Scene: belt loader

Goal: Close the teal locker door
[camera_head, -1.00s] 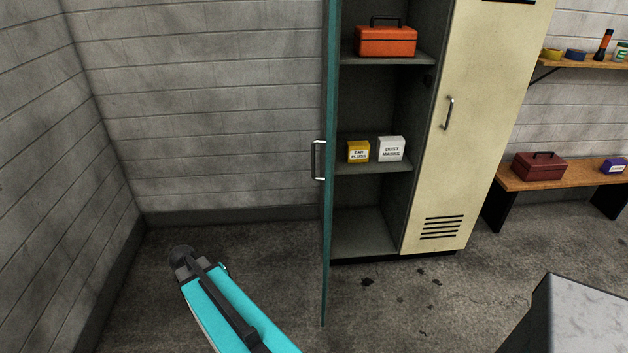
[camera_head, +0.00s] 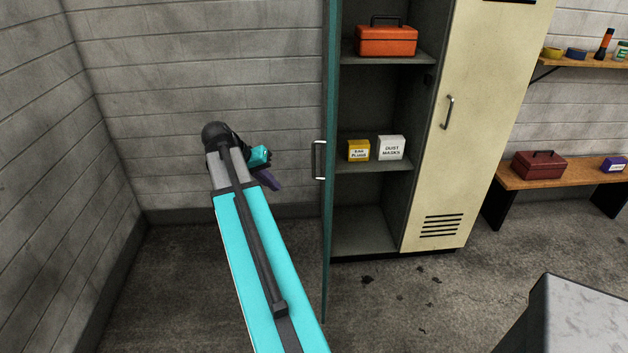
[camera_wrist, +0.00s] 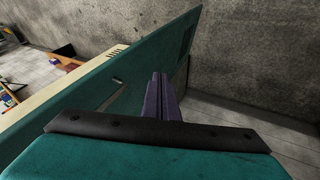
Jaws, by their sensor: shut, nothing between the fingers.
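The teal locker door (camera_head: 328,215) stands wide open and shows almost edge-on in the head view. Its silver bar handle (camera_head: 318,160) is on the door's left face. In the wrist view the door (camera_wrist: 75,108) slants across the picture, with the handle (camera_wrist: 112,97) left of my fingers. My gripper (camera_head: 268,180) is to the left of the door, near handle height, with a gap between them in the head view. Its purple fingers (camera_wrist: 161,97) are shut and empty; in the wrist view they overlap the door's lower edge.
The open locker compartment holds an orange toolbox (camera_head: 386,40), a yellow box (camera_head: 358,150) and a white box (camera_head: 391,148). A cream locker door (camera_head: 480,120) is shut beside it. A wooden bench (camera_head: 560,176) and a grey-topped block (camera_head: 590,315) are at the right. Floor left of the door is clear.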

